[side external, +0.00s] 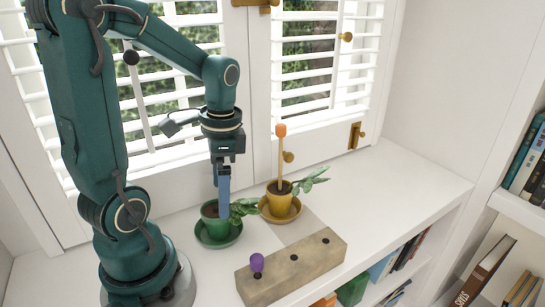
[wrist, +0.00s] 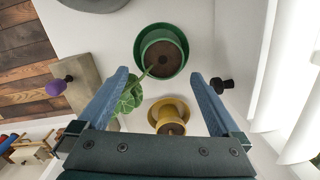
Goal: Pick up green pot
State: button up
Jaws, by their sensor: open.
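The green pot (side external: 211,229) stands upright on a green saucer (side external: 219,241) on the white shelf, with dark soil and a leafy plant leaning to the right. In the wrist view the green pot (wrist: 147,43) lies beyond the fingertips, roughly centred between them. My gripper (side external: 223,205) points down at the pot, its blue fingers overlapping the pot's right side in the side view. In the wrist view my gripper (wrist: 159,75) is open and empty. The plant's leaves (wrist: 128,96) are close to the left finger; I cannot tell whether they touch.
A yellow pot (side external: 279,201) with a plant and an orange-topped stick stands on a saucer just to the right. A wooden block (side external: 320,258) with holes and a purple knob (side external: 257,262) lies in front. A shuttered window is behind. The shelf's right end is clear.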

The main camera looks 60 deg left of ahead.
aim_at(216, 211)
jog(key=shift+s+a+f+n+g, duration=0.3)
jog(key=shift+s+a+f+n, duration=0.1)
jog(key=shift+f, duration=0.15)
jog(key=shift+s+f, duration=0.15)
jog(key=shift+f, duration=1.05)
jog(key=shift+s+f, duration=0.1)
jog(key=shift+f, duration=1.1)
grip_shut()
notch_tip(216, 211, up, 13)
jog(key=shift+w+a, duration=0.1)
